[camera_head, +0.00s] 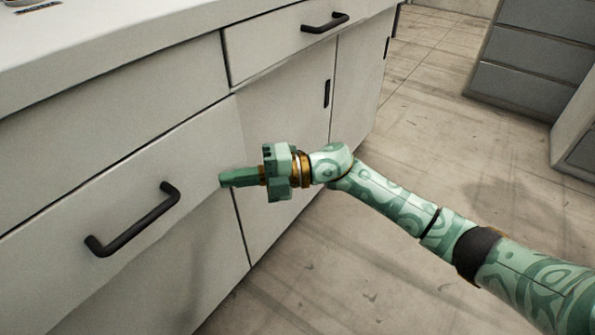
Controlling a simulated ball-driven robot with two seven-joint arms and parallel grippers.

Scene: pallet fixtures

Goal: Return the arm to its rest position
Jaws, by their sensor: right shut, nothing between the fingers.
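My right gripper (240,177) is in the middle of the head view, at the end of my green patterned right arm (410,207), which comes in from the lower right. The fingers point left toward the white cabinet front. They are shut with nothing between them. I cannot tell whether the fingertips touch the cabinet. The gripper is to the right of the black drawer handle (132,220) and apart from it. My left gripper is not in view.
The white cabinet (130,115) fills the left side, with a closed upper drawer handle (325,23) and a door handle (327,93). Its countertop (120,25) is at the upper left. Grey drawers (530,60) stand at the upper right. Bare floor (425,130) lies between.

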